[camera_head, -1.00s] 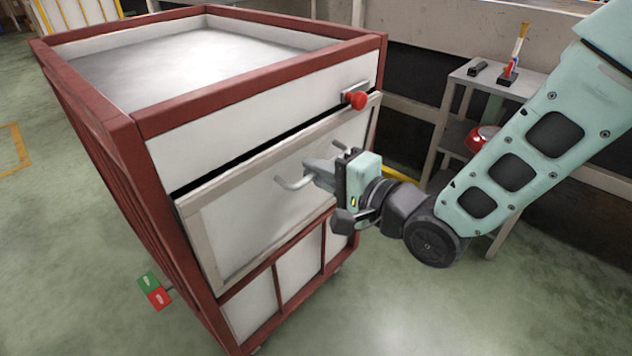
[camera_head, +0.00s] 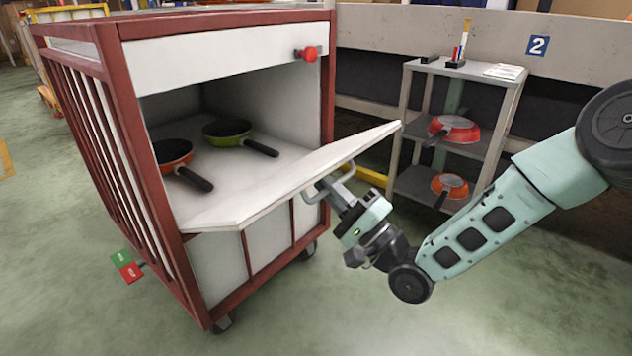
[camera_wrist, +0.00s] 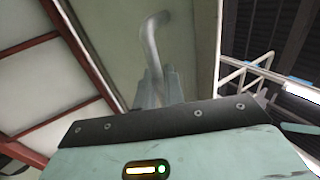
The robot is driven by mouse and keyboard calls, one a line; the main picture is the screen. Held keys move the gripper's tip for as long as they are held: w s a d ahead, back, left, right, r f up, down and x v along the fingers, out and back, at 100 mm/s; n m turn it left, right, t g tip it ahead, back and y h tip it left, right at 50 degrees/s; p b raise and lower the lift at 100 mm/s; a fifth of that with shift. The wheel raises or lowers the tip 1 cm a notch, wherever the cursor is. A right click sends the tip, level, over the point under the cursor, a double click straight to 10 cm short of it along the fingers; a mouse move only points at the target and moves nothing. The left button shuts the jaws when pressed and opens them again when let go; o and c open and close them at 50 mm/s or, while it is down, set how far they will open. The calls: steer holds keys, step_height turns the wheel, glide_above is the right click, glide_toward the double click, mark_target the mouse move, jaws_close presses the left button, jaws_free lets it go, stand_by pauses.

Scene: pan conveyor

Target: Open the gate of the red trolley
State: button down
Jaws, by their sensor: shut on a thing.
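The red trolley (camera_head: 112,125) stands at the left in the head view, with red posts and white panels. Its front gate (camera_head: 290,180) is swung down and outward, close to level, hinged along its lower edge. My gripper (camera_head: 328,187) is shut on the gate's grey handle (camera_head: 347,172) at the outer face, below the panel. The wrist view shows the handle (camera_wrist: 150,45) running down into my fingers (camera_wrist: 158,88). Inside the open trolley lie an orange pan (camera_head: 173,152) and a green pan (camera_head: 228,128). A red knob (camera_head: 306,55) sits on the upper front panel.
A grey shelf rack (camera_head: 463,70) at the right holds a red pan (camera_head: 455,128) and an orange pan (camera_head: 449,186). A low wall with a blue "2" sign (camera_head: 538,45) runs behind. The floor in front is clear.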

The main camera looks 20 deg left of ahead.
step_height(320, 180, down, 9)
steer(key=d+b, duration=0.1)
steer(key=b, duration=0.1)
steer(key=shift+s+f, duration=0.15)
steer(key=shift+s, duration=0.15)
steer(key=shift+d, duration=0.1)
steer(key=c, duration=1.6)
jaws_free()
steer(key=shift+c, duration=0.2)
steer(key=p+v, duration=0.6)
steer(key=v, duration=1.1)
steer(key=shift+d, duration=0.25)
steer(key=shift+f, duration=0.1)
